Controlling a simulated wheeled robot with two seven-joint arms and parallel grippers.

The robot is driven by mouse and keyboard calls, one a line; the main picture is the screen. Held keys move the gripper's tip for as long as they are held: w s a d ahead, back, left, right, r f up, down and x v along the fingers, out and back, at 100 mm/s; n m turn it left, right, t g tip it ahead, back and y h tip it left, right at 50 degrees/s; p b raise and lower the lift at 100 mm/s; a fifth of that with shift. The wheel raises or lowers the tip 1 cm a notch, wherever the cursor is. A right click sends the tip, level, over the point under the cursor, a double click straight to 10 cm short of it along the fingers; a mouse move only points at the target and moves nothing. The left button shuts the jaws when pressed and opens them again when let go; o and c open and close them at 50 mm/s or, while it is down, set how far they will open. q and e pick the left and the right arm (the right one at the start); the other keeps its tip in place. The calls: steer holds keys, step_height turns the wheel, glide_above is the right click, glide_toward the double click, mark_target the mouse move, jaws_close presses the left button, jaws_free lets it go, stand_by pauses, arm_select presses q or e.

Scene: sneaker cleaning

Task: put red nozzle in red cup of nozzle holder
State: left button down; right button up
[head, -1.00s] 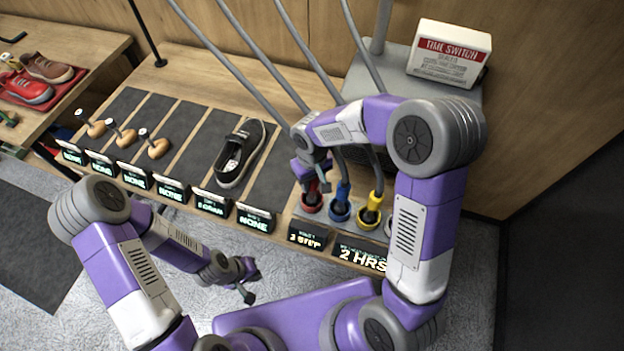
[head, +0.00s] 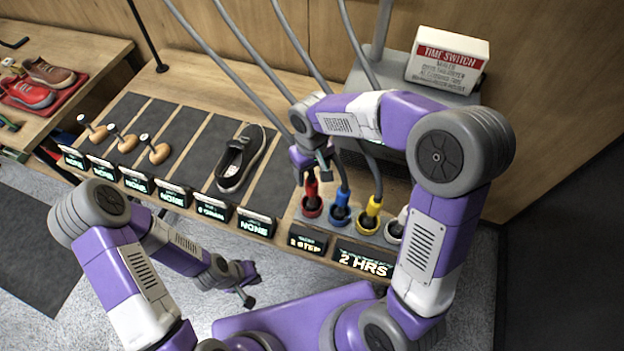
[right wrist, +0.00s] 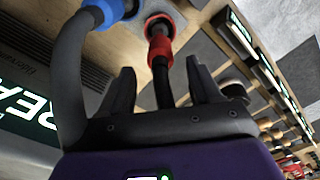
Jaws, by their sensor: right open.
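The red nozzle (head: 312,186) stands in the red cup (head: 312,208) of the nozzle holder (head: 352,222), at its left end. In the right wrist view the red nozzle (right wrist: 160,48) sits in the red cup rim, with its dark hose running back between the fingers. My right gripper (head: 318,160) is just above the nozzle. It is open, and its two fingers (right wrist: 158,85) stand apart on either side of the hose. My left gripper (head: 250,283) hangs low over the floor, away from the holder; its jaw opening is too small to tell.
A blue nozzle (head: 342,198), a yellow nozzle (head: 374,206) and a white nozzle (head: 402,217) stand in the cups to the right. Hoses hang from above behind them. A black shoe (head: 240,158) lies on a dark mat to the left. A time switch box (head: 448,60) stands at the back.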

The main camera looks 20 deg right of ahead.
steer(key=shift+r, duration=2.35)
